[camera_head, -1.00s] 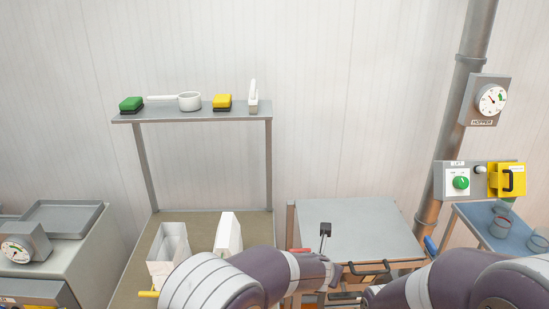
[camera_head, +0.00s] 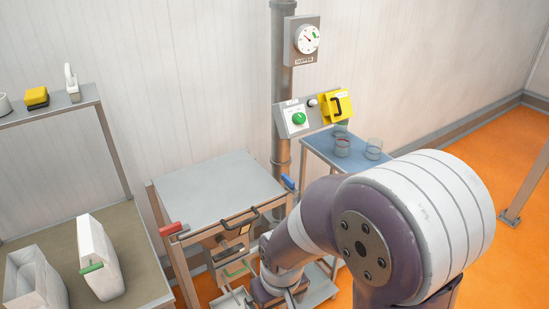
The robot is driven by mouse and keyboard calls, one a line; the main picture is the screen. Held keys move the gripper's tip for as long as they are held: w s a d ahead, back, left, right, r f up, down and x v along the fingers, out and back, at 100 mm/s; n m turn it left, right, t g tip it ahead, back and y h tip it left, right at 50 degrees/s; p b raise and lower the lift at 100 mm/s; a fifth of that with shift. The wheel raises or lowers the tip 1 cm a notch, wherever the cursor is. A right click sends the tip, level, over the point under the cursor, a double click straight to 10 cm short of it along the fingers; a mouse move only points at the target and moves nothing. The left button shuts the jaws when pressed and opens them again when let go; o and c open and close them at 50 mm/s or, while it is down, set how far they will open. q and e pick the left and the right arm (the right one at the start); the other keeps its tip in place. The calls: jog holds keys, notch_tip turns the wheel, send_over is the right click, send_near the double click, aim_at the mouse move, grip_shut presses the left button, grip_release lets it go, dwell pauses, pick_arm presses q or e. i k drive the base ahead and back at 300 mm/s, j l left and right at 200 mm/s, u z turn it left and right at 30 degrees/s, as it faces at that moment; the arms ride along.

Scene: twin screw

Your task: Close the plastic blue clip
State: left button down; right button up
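A small blue clip (camera_head: 288,182) sits at the right front corner of the grey-topped table unit (camera_head: 215,188). It is too small to tell whether it is open or closed. A red clip (camera_head: 171,229) sticks out at the unit's left front corner. My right arm comes in from the right, bends, and reaches down in front of the unit. Its end, with my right gripper (camera_head: 283,290), is low at the bottom of the picture, below the blue clip and apart from it. The fingers are too hidden to read. My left gripper is not in view.
A dark handle (camera_head: 239,219) runs along the unit's front. A control box (camera_head: 298,120) with a green knob hangs on the pipe behind. A blue side table (camera_head: 327,151) holds glass jars. White containers (camera_head: 99,258) stand on the left shelf. Orange floor is open at right.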

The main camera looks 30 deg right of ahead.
aim_at(289, 184)
jog(key=z, duration=1.05)
jog(key=i+j+z, duration=0.1)
jog(key=i+z, duration=0.4)
jog(key=i, duration=0.7)
